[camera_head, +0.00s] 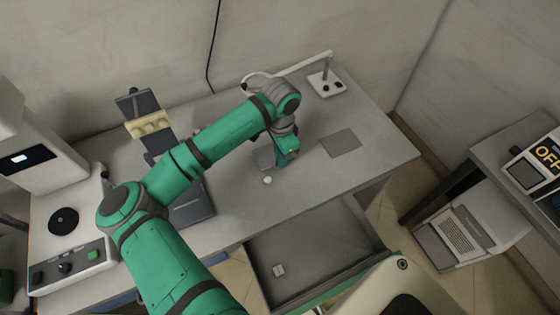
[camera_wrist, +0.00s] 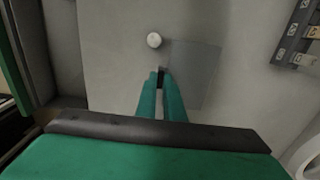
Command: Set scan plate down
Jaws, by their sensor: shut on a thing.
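My gripper (camera_head: 287,161) is low over the table, its green fingers pointing down. In the wrist view the fingertips (camera_wrist: 161,75) are shut on a small dark piece at the near edge of a thin grey plate (camera_wrist: 197,72), which I take for the scan plate. The plate also shows in the head view (camera_head: 264,158), just left of my gripper and partly hidden by it. Whether it touches the table or hangs slightly above it, I cannot tell. A second flat grey square (camera_head: 341,143) lies on the table to the right of my gripper.
A small white round thing (camera_head: 267,180) is close by the fingers. An open drawer (camera_head: 315,245) juts out below the table front. A white lamp-like stand (camera_head: 326,84) is at the back, a phone-like holder (camera_head: 150,125) and a machine (camera_head: 65,225) at left. The table's right end is clear.

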